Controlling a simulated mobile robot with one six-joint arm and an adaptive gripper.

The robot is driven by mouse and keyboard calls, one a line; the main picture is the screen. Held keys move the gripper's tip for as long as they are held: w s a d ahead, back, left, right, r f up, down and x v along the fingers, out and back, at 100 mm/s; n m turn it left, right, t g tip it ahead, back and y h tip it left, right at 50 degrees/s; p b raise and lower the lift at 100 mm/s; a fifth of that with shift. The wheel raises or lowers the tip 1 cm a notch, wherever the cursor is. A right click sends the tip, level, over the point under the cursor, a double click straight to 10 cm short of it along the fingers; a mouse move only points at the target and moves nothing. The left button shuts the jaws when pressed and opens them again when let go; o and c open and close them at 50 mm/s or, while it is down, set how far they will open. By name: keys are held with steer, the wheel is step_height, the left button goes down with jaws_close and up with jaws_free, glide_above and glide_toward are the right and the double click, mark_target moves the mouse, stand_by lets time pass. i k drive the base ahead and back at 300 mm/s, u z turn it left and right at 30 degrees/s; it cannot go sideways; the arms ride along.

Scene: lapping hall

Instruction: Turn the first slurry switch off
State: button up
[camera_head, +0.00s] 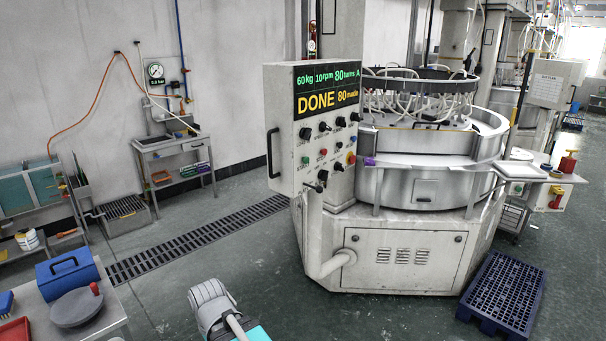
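A white control panel (285,165) stands on the front left of a large round lapping machine (425,165). Its display (327,90) reads "60kg 10rpm 80turns A" and "DONE 80 made". Below the display are several black knobs, among them one at the left of the upper row (305,133) and one lower down (322,175). Their labels and positions are too small to read, so I cannot tell which is the first slurry switch or how it is set. My gripper is not in view; only a grey-and-teal part of my arm shows at the bottom.
A blue pallet (507,292) lies on the floor right of the machine. A side table with a blue box (68,275) stands at lower left. A floor drain grate (205,238) runs left of the machine. Open floor lies before the panel. A small bench (172,146) stands by the wall.

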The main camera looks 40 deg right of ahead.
mark_target(323, 174)
steer(key=z, duration=0.25)
steer(key=i, duration=1)
steer(key=z, duration=0.8)
